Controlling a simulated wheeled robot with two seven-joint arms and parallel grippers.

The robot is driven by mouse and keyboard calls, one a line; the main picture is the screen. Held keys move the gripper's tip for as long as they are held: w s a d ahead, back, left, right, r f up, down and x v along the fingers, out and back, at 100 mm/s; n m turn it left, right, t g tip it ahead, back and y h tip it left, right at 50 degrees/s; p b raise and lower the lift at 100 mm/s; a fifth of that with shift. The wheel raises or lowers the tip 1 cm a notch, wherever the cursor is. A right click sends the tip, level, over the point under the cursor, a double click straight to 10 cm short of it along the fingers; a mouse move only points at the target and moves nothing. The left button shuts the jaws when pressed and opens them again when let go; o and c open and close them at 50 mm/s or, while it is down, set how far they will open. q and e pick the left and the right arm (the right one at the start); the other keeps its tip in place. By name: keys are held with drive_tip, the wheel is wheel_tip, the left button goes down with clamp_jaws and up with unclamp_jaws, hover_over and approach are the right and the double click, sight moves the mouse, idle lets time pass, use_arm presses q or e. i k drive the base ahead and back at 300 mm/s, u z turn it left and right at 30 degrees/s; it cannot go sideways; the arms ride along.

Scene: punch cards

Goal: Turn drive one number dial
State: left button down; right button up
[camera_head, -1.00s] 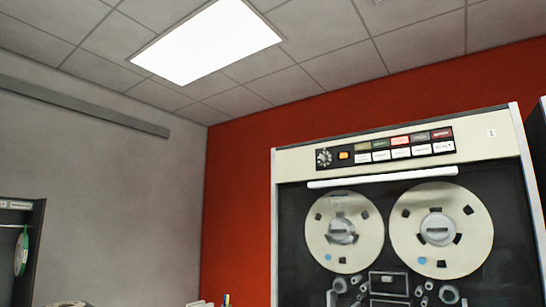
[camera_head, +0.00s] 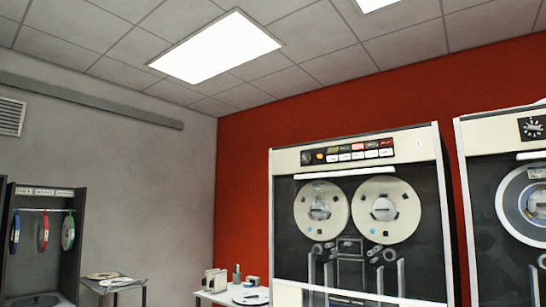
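A tall tape drive (camera_head: 281,230) stands against the red wall, right of centre. Two cream tape reels (camera_head: 322,208) sit behind the drive's window. The dial's setting is too small to read. Neither of my grippers is in view, and nothing touches the dial.
A second tape drive (camera_head: 465,165) with its own dial (camera_head: 532,127) stands at the right edge. A white table (camera_head: 215,296) with small items is left of the first drive. A grey side table (camera_head: 138,284) and a dark rack with hanging coloured reels (camera_head: 79,230) stand at left.

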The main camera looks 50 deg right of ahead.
sight(306, 158)
drive_tip(key=i, duration=1.85)
drive_tip(key=z, duration=1.2)
drive_tip(key=i, duration=1.3)
drive_tip(key=z, duration=1.05)
